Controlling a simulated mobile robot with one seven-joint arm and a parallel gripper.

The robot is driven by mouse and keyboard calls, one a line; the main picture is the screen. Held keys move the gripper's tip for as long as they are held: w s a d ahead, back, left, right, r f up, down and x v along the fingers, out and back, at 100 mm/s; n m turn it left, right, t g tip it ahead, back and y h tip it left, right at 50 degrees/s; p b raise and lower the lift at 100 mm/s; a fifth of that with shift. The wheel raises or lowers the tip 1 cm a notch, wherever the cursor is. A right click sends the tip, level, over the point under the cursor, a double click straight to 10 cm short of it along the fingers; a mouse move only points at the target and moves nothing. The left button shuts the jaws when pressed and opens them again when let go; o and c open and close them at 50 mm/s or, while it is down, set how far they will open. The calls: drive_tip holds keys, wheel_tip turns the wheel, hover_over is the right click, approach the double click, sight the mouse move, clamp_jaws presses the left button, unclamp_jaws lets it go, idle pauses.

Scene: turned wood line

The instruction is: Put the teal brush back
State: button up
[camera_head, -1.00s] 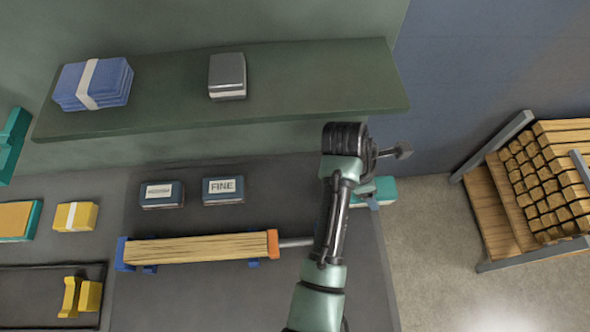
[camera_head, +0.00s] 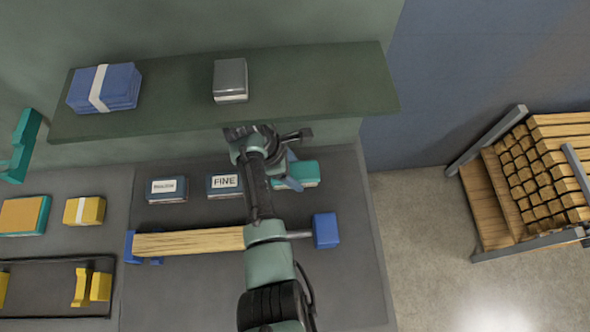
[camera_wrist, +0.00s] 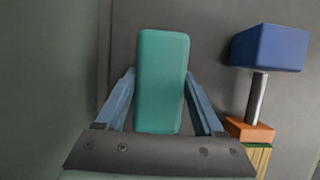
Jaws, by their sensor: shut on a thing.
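The teal brush (camera_head: 305,173) is a teal block at the back of the grey bench, right of the block marked FINE. My gripper (camera_head: 291,172) is shut on it, with its blue-grey fingers at the block's left part in the head view. In the wrist view the brush (camera_wrist: 162,80) stands lengthwise between the two fingers, its broad teal face showing. The arm hides part of the grip in the head view. I cannot tell whether the brush touches the bench.
A green shelf (camera_head: 320,90) overhangs the bench back, holding a blue stack (camera_head: 120,90) and a grey block (camera_head: 230,78). Two dark labelled blocks, FINE (camera_head: 224,193) and another (camera_head: 167,196), sit left. A wood clamp with a blue end (camera_head: 326,230) lies in front.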

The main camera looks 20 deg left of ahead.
drive_tip(key=shift+f, duration=0.45)
drive_tip(key=shift+f, duration=0.2)
drive_tip(key=o, duration=1.3)
